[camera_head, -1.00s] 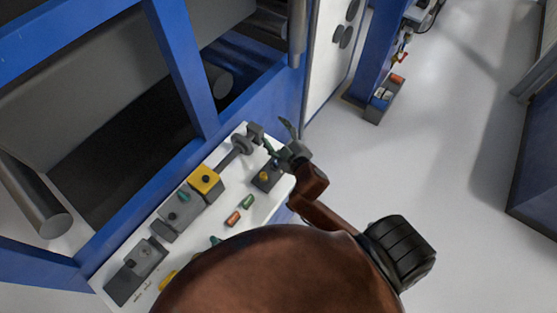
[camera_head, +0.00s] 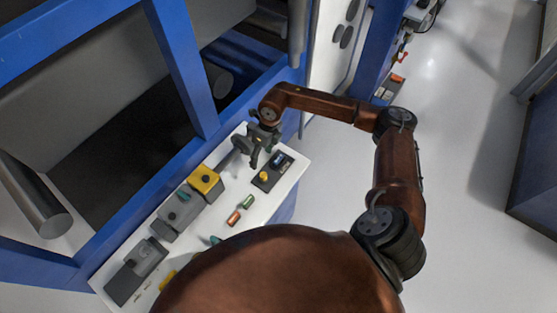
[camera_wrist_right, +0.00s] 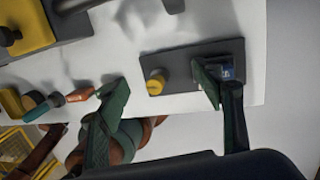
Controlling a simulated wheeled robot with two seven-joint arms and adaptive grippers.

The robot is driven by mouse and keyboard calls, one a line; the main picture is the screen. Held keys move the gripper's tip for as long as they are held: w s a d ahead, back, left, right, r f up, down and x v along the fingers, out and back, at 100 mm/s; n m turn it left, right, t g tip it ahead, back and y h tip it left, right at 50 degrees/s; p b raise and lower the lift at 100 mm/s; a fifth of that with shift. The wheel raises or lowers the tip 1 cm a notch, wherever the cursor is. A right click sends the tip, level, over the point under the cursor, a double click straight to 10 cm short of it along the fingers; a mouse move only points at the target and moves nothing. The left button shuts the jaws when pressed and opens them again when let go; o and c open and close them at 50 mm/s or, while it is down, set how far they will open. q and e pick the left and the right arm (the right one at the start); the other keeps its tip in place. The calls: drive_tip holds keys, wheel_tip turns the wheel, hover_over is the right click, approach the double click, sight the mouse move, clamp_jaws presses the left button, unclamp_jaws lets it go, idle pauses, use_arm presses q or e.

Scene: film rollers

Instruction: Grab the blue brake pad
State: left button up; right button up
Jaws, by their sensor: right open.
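A small blue block (camera_head: 279,159), which looks like the blue brake pad, sits at the far end of a dark base (camera_head: 262,181) on the white table. In the right wrist view the blue block (camera_wrist_right: 227,72) is partly hidden behind the right-hand finger of my right gripper (camera_wrist_right: 160,76). In the head view my right gripper (camera_head: 262,146) hangs above the table, just left of the blue block. It is open and empty, its fingers pointing down toward the table. I cannot tell whether a finger touches the block. My left gripper is not in view.
A yellow knob (camera_head: 264,176) shares the dark base. A yellow box (camera_head: 205,180), grey blocks (camera_head: 180,212), a green piece (camera_head: 248,201) and an orange piece (camera_head: 233,217) lie along the white table (camera_head: 289,176). A blue machine frame (camera_head: 186,70) borders its left side.

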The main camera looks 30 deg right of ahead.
drive_tip(key=h, duration=0.2)
hover_over(278, 157)
drive_tip(key=a, duration=0.2)
drive_tip(key=shift+s+d+f, duration=0.1)
drive_tip(key=shift+d+f, duration=0.35)
drive_tip(key=shift+d, duration=0.1)
drive_tip(key=shift+d+f+p, duration=0.15)
drive_tip(key=shift+f, duration=1.4)
drive_tip(key=shift+d+f+p, duration=0.15)
drive_tip(key=shift+f, duration=1.35)
drive_tip(key=shift+c, duration=0.7)
drive_tip(key=c, duration=1.2)
drive_tip(key=shift+r, duration=0.15)
